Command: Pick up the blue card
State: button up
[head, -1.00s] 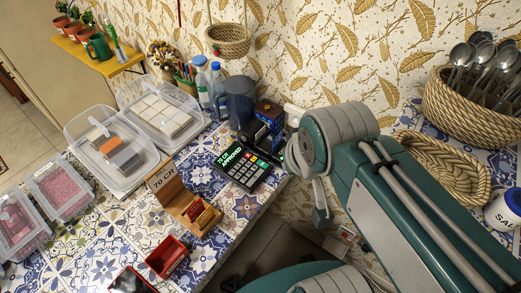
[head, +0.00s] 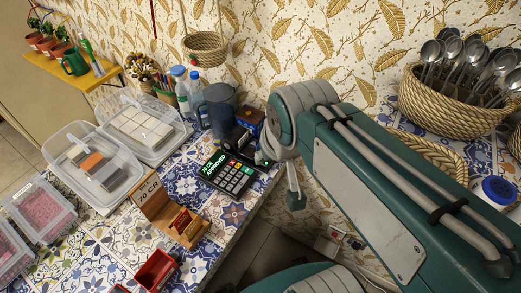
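I cannot make out a blue card in the head view. A card terminal (head: 235,180) lies on the tiled counter, its lit green screen reading "APPROVED". My gripper (head: 243,148) appears as dark parts at the end of my green and grey arm, just behind the terminal. It is small and partly hidden by the arm's wrist, so its fingers and anything between them are unclear. A dark blue box (head: 252,117) stands behind it near the wall.
A red box (head: 156,268) is in front. Clear bins (head: 84,180), bottles and a jug (head: 219,108) stand further back. The counter edge drops off to the right.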

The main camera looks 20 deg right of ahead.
jog(key=w+d+f+m+g, duration=0.4)
jog(key=w+f, duration=0.3)
jog(key=w, duration=0.5)
jog(key=w+d+f+m+g, duration=0.1)
jog(key=w+d+f+m, duration=0.3)
jog(key=w+f, duration=0.55)
jog(key=shift+m, duration=0.7)
jog(key=shift+w+a+f, duration=0.1)
jog(key=shift+w+f, duration=0.3)
jog(key=shift+f, duration=1.25)
jog(key=shift+w+f, duration=0.4)
jog(key=shift+f, duration=1.2)
jog(key=shift+w+a+f, duration=0.1)
jog(key=shift+w+f, duration=0.3)
jog(key=shift+f, duration=1.25)
grip_shut()
